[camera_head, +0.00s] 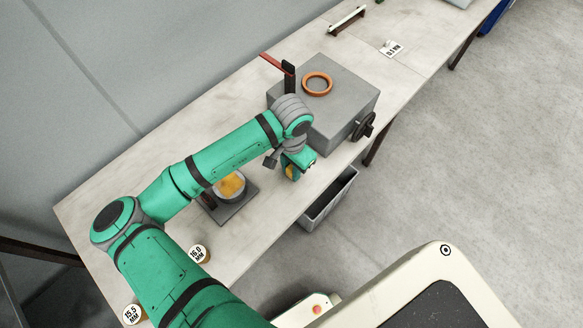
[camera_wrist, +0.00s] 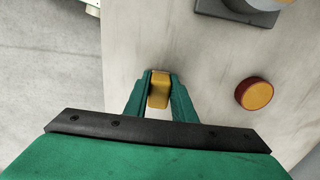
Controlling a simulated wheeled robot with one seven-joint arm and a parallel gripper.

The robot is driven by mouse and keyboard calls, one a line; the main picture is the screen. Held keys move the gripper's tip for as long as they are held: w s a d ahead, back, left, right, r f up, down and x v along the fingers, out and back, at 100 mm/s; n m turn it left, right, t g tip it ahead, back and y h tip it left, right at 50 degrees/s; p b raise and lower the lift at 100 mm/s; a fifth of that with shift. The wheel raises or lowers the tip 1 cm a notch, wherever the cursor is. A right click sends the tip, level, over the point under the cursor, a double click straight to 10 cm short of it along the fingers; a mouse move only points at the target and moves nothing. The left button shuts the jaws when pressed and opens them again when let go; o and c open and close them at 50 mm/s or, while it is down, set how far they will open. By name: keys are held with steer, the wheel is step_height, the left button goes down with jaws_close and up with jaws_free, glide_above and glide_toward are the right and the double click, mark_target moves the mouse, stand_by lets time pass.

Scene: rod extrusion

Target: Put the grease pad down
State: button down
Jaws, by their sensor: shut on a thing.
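The grease pad, a small yellow block (camera_wrist: 159,90), is held between the two green fingers of my gripper (camera_wrist: 158,98) in the wrist view. In the head view my gripper (camera_head: 291,171) hangs near the bench's front edge, in front of the grey box, with a bit of yellow showing at its fingers. The pad appears over the pale bench top (camera_wrist: 205,60); I cannot tell whether it touches the surface. The pad's far side and underside are hidden.
A round red-sided disc with a yellow-orange top (camera_wrist: 254,93) lies right of my gripper. A grey machine box (camera_head: 335,90) carries an orange ring (camera_head: 317,84). A pot with golden contents (camera_head: 230,186) stands on a dark plate. An open grey bin (camera_head: 330,202) is below the edge.

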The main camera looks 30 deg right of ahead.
mark_target(291, 167)
steer(key=c, duration=1.5)
jaws_free()
steer(key=shift+f, duration=0.1)
step_height(291, 167, up, 12)
steer(key=shift+r, duration=0.15)
